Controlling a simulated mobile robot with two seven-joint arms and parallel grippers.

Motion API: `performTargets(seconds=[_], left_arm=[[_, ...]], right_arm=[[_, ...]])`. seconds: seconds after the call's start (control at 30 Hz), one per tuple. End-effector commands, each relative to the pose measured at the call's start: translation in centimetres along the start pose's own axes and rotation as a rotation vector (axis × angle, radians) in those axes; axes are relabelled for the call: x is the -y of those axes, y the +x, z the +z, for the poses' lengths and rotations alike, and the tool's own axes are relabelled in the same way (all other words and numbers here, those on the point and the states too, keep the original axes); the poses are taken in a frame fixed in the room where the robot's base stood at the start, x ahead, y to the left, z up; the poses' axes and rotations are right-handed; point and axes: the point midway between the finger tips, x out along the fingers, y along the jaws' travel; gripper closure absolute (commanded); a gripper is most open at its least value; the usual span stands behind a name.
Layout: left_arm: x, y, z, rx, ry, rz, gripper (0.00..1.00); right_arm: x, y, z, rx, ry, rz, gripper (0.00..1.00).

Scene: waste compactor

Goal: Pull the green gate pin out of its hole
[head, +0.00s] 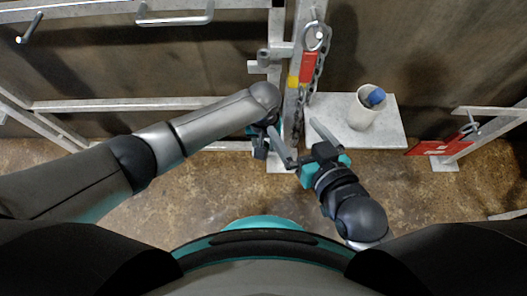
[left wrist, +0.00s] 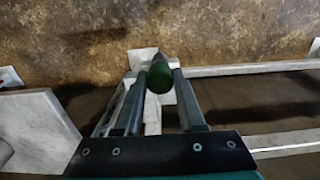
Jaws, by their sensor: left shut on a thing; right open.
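The green gate pin (left wrist: 159,76) shows in the left wrist view as a dark green rounded end between the two fingers of my left gripper (left wrist: 156,72). The fingers are shut on it. In the head view my left gripper (head: 262,143) is at the foot of the grey upright post, and the pin is hidden there. I cannot tell whether the pin is still in its hole. My right gripper (head: 292,124) is open and empty, with its fingers spread close beside the left gripper and the post.
A chain with a red tag (head: 308,67) hangs on the post (head: 297,80). A white shelf (head: 388,134) to the right carries a pale cup (head: 361,112) with a blue thing in it. The brown floor in front is clear.

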Motion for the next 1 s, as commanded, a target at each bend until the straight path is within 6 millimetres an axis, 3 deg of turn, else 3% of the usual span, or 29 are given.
performTargets(seconds=[0.53, 1.0], left_arm=[[0.0, -0.3, 0.0, 0.000, 0.000, 0.000, 1.00], [0.0, -1.9, 0.0, -0.001, -0.001, 0.000, 1.00]], right_arm=[[0.0, -0.1, -0.3, 0.000, 0.000, 0.000, 0.00], [0.3, -0.9, -2.0, 0.000, 0.000, 0.000, 0.00]])
